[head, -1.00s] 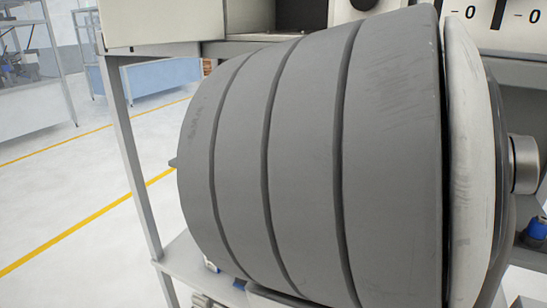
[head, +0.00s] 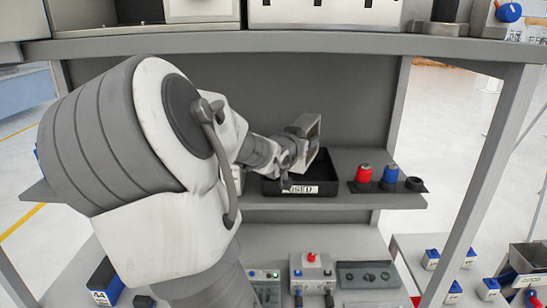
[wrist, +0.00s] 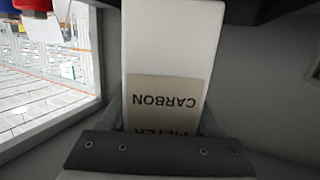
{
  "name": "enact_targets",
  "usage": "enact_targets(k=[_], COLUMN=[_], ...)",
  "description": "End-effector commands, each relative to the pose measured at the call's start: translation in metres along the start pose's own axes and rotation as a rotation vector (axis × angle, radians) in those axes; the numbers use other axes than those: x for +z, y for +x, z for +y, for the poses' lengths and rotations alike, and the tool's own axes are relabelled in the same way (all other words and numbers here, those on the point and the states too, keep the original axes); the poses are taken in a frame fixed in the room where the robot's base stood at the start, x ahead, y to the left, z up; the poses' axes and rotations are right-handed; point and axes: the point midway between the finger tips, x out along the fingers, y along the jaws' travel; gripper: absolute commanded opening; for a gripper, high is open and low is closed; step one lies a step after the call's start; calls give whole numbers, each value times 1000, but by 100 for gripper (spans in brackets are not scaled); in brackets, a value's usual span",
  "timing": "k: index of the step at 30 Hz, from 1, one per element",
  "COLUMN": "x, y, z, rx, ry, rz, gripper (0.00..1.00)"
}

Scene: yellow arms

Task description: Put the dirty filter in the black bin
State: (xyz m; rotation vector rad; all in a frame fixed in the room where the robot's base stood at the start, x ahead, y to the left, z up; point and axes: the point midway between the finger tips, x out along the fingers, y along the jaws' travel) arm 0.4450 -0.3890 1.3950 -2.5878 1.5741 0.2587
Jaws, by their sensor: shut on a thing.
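My gripper (head: 290,153) is shut on a pale, box-shaped filter (head: 312,127). In the wrist view the filter (wrist: 168,50) carries a label reading "CARBON FILTER", seen upside down. The black bin (head: 333,184) sits on the middle shelf, with a label reading "USED" on its front. The filter is tilted and appears over or partly inside the bin's opening; I cannot tell whether it touches the bin. In the wrist view the fingertips are mostly hidden behind the dark gripper plate.
A red-capped item (head: 363,174) and a blue-capped item (head: 390,175) stand in a dark holder right of the bin. The upper shelf (head: 300,46) overhangs the arm, and a grey post (head: 470,190) stands at the right. The lower bench holds several control boxes.

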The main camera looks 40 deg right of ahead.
Motion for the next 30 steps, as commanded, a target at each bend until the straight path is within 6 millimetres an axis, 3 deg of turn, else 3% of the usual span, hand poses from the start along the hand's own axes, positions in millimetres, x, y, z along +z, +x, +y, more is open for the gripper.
enact_targets(k=[3,10,18,30], x=[7,15,49,56], y=[14,25,32,33], z=[-10,-20,-20,-20], rx=[4,1,2,1], ry=[-3,0,0,1], rz=[3,0,0,0], gripper=[0,0,0,0])
